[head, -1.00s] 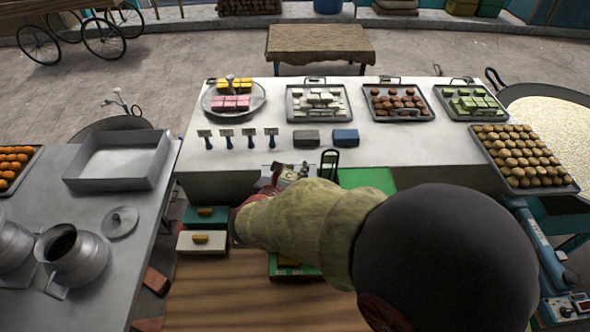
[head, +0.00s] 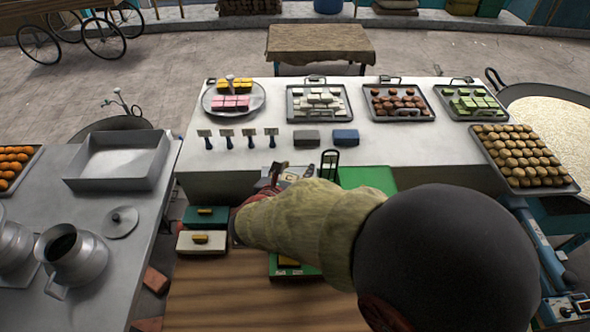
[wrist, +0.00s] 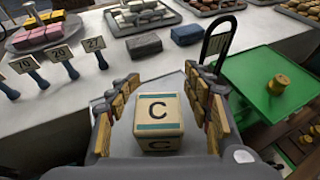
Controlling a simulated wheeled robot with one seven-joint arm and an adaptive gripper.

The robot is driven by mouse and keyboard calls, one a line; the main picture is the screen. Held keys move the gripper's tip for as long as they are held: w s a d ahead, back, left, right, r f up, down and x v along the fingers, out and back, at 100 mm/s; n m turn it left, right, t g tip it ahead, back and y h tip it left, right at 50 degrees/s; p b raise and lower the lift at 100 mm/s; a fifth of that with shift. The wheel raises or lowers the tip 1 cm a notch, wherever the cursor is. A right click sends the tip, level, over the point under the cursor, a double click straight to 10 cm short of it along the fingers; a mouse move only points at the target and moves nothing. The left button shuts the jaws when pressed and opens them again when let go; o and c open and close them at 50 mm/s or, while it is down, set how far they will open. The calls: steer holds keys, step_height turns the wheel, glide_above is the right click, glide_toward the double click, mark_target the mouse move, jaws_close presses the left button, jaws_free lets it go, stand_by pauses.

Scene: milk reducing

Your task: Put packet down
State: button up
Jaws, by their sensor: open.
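The packet (wrist: 158,118) is a small cream box with a teal band and a black letter C. In the wrist view it sits between the two fingers of my gripper (wrist: 162,90), with a visible gap on each side. My gripper is open around it. Beneath it is a grey metal surface at the counter's near edge. In the head view my gripper (head: 277,178) is at that edge, largely covered by my arm, and I cannot make out the packet clearly there.
A black upright frame (head: 330,164) stands close right of my gripper, beside a green board (head: 368,180). Numbered tags (head: 238,138) and two blocks (head: 326,138) lie beyond. Trays of sweets (head: 320,118) line the back. Lidded boxes (head: 204,240) are at the lower left.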

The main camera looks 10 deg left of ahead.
steer(key=v, duration=1.2)
steer(key=s+d+r+m+g+h, duration=0.15)
steer(key=d+m+g+h, duration=0.35)
steer(key=d+m, duration=1.35)
steer(key=s+d+r+m+g+y, duration=0.1)
steer(key=s+d+r+m+y, duration=0.1)
steer(key=s+d+m, duration=0.4)
steer(key=s+d+r+m+g+y, duration=0.1)
steer(key=s+d+r+m+y, duration=0.2)
steer(key=s+d+m+y, duration=0.2)
steer(key=s+d+m, duration=0.1)
steer(key=d+m, duration=0.2)
steer(key=m, duration=0.1)
steer(key=shift+s+r+m+g, duration=0.2)
steer(key=shift+r+m+g, duration=0.05)
steer(key=shift+m+g, duration=0.1)
steer(key=shift+f, duration=0.1)
